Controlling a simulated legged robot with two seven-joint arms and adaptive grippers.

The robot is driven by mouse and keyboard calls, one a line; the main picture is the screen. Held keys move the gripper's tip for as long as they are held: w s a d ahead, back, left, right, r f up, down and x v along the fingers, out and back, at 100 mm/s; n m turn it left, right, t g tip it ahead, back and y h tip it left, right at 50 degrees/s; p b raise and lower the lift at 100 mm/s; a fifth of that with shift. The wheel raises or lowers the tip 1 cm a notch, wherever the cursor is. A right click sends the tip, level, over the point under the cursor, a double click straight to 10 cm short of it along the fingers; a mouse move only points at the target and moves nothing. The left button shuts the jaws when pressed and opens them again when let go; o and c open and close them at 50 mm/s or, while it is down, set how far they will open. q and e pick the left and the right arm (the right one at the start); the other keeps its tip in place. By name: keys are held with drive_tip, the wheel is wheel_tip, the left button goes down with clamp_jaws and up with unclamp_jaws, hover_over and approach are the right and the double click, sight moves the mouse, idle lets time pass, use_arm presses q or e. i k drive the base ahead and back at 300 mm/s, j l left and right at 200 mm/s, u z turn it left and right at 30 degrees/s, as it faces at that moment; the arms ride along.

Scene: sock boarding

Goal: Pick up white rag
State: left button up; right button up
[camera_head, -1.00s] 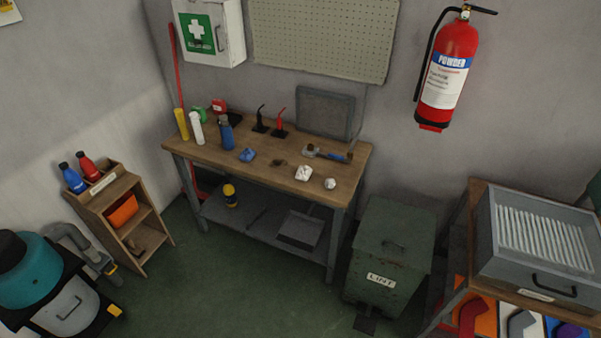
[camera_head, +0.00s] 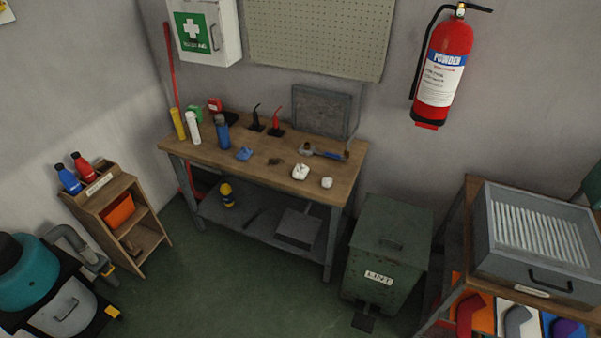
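Two white crumpled things lie on the wooden workbench (camera_head: 225,156) near its front right. The larger, a white rag (camera_head: 300,172), is left of a smaller white lump (camera_head: 327,183); I cannot tell whether the smaller one is also a rag. A blue crumpled cloth (camera_head: 244,154) lies further left on the same top. A small dark lump (camera_head: 274,161) lies between the blue cloth and the larger white rag. Neither of my grippers shows in the view.
Bottles, a hammer-like tool (camera_head: 325,153) and a grey panel (camera_head: 321,111) stand or lie further back on the bench. A green lidded bin (camera_head: 392,240) stands right of it. A small wooden shelf (camera_head: 135,205) stands left. Green floor (camera_head: 235,285) is clear in front.

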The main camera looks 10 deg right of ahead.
sight(300, 171)
drive_tip(key=i+j+z, duration=0.15)
drive_tip(key=i+j, duration=0.15)
drive_tip(key=i, duration=0.3)
drive_tip(key=i+j+z, duration=0.1)
drive_tip(key=i+j, duration=0.25)
drive_tip(key=i, duration=0.2)
